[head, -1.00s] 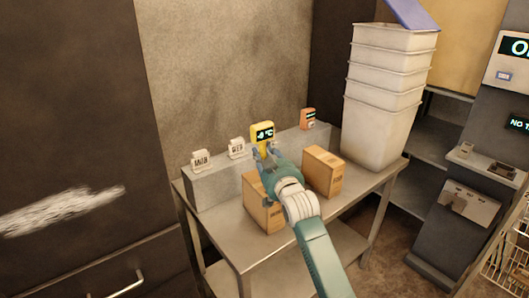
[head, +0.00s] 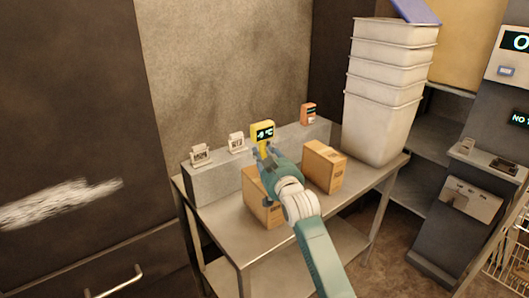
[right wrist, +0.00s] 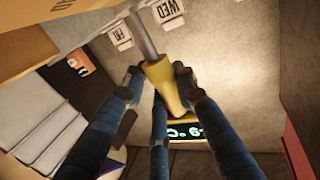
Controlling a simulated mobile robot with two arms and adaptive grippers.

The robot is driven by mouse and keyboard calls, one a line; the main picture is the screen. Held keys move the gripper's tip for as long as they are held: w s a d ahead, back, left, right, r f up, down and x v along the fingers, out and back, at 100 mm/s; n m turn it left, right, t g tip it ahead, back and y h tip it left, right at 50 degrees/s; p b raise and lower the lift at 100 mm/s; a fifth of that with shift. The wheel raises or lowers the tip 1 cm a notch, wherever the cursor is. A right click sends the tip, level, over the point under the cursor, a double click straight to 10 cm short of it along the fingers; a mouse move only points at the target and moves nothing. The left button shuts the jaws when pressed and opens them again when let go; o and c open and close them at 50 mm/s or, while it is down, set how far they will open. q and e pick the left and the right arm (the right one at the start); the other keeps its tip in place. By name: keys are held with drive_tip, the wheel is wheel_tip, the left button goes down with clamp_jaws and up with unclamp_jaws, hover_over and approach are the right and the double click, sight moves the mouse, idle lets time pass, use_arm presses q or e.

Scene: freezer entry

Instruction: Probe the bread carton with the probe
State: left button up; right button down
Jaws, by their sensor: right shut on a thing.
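My right gripper (head: 265,152) is shut on the yellow probe (head: 263,132), whose lit display reads a temperature in °C. In the right wrist view my fingers (right wrist: 165,85) close around the probe's yellow handle (right wrist: 168,92), and its metal shaft (right wrist: 144,36) runs up beside a carton (right wrist: 40,22). Two brown cartons stand on the steel table: a left one (head: 256,206), partly behind my gripper, and a right one (head: 323,168). I cannot read which is the bread carton. The probe's tip is hidden, so contact cannot be told. My left gripper is not in view.
A grey ledge (head: 212,184) at the table's back carries white day tags (head: 201,154) and an orange device (head: 308,114). Stacked white bins (head: 378,120) stand at the right end. The steel table (head: 222,228) has bare room at its front left.

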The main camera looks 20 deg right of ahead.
sight(266, 133)
drive_tip(key=shift+f+b, duration=0.35)
drive_tip(key=shift+f, duration=0.35)
idle(2.5)
drive_tip(key=shift+r, duration=0.1)
wheel_tip(266, 133, up, 8)
drive_tip(key=p, duration=0.7)
drive_tip(key=shift+r, duration=0.15)
idle(0.3)
